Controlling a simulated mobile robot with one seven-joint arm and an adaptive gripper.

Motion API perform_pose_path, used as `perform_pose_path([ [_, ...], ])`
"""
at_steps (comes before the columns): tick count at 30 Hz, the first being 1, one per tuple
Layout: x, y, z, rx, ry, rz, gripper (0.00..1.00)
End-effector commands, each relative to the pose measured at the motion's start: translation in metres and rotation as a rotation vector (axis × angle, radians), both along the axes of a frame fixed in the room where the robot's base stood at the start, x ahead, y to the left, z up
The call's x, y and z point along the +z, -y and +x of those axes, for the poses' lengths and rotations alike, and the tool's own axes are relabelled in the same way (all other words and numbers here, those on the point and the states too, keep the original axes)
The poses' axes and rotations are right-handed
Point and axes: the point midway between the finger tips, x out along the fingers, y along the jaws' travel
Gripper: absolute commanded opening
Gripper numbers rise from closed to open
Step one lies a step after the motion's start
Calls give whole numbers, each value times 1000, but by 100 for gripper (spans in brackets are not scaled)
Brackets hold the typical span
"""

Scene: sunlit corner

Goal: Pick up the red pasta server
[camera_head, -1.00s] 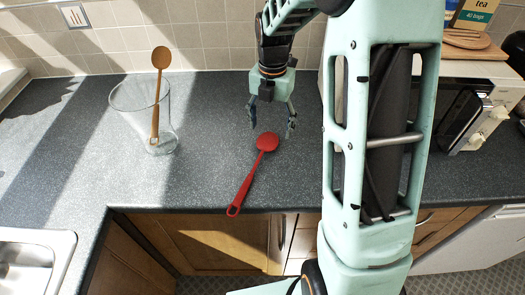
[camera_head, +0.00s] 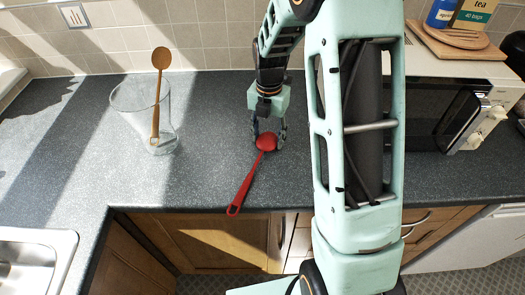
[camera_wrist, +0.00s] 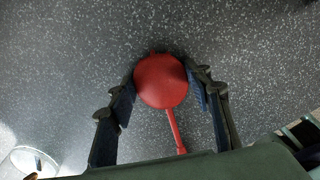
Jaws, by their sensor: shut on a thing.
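The red pasta server (camera_head: 243,184) lies on the grey speckled worktop, its round head at the far end and its handle running to the front edge. My gripper (camera_head: 268,140) is down at the worktop with its fingers on either side of the head. In the wrist view the red head (camera_wrist: 161,80) sits between the two dark fingertips of my gripper (camera_wrist: 162,84), which are shut on it. The handle runs back under the gripper body, which hides its far part.
A clear glass container (camera_head: 128,112) holding a wooden spoon (camera_head: 161,60) stands at the left. A white microwave (camera_head: 455,100) stands at the right with a wooden board (camera_head: 466,38) on top. A sink (camera_head: 30,262) is at the lower left. The worktop between container and gripper is clear.

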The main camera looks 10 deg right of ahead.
Motion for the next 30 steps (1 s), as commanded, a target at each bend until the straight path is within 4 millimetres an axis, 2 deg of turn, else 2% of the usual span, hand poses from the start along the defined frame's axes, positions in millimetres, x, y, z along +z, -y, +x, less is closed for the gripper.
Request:
perform_pose_path([
  [1,0,0,0,0,0,0,29],
  [5,0,0,0,0,0,0,17],
  [11,1,0,0,0,1,-1,17],
  [17,12,0,0,-1,1,0,17],
  [23,38,1,1,-1,2,0,17],
  [30,89,2,-41,-1,2,0,17],
])
